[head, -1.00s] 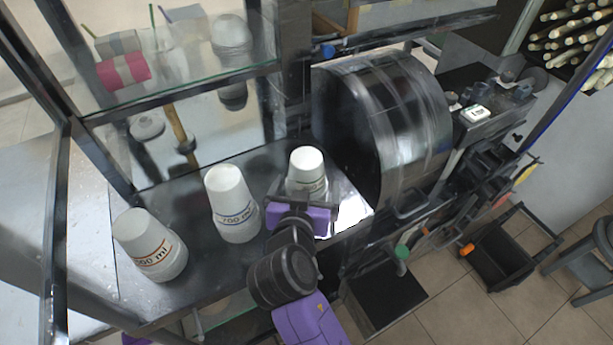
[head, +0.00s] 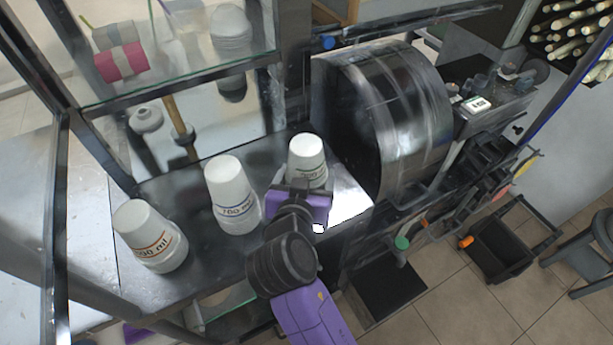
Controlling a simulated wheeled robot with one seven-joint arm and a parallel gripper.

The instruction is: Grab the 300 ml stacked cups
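Three stacks of white upside-down cups stand on the dark metal counter. The right stack (head: 307,157) has a label partly hidden behind my gripper, and I cannot read it surely. The middle stack (head: 230,190) has a blue band and a label that seems to end in "00 ml". The left stack (head: 148,236) has an orange band and a blurred label with "ml". My gripper (head: 301,190), with a purple hand, is right at the near side of the right stack. Its fingers are hidden behind the hand, so I cannot tell whether they are open or touch the cups.
A big dark drum-shaped machine (head: 385,120) stands just right of the right stack. A glass shelf (head: 185,95) with a metal frame rises behind the counter. A dark post (head: 50,200) stands at the left. A black cart (head: 497,245) is on the tiled floor at right.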

